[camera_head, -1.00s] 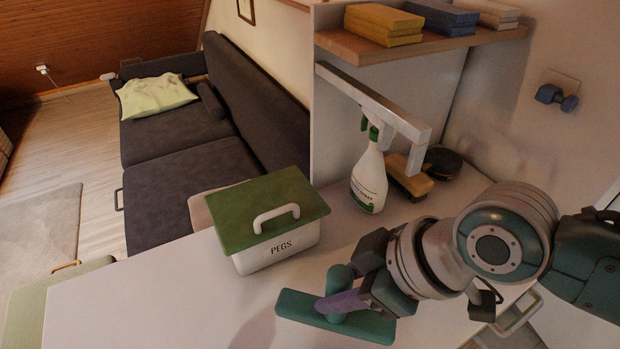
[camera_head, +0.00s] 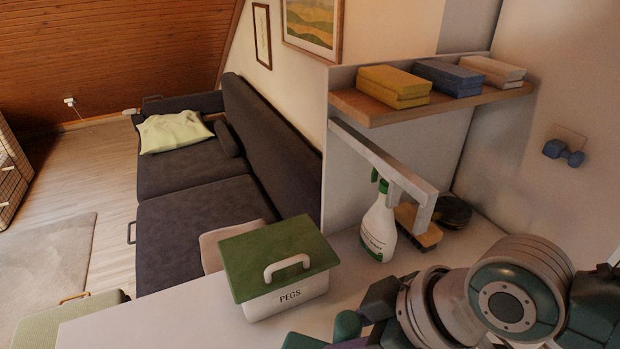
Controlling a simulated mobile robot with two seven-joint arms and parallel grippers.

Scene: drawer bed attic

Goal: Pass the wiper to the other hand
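The wiper (camera_head: 347,325), a green squeegee-like tool with a purple part, is at the bottom edge of the head view, largely cut off by the frame. The left end of its green bar (camera_head: 302,341) just shows. My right gripper (camera_head: 370,328) comes in from the right and is shut on the wiper over the white counter. The lower part of this gripper is out of frame. My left gripper is not in view.
A white PEGS box with a green lid (camera_head: 282,262) stands on the counter (camera_head: 190,322) left of the wiper. Behind are a spray bottle (camera_head: 378,232), a brush (camera_head: 418,226) and a rail (camera_head: 385,165). The counter's left part is clear.

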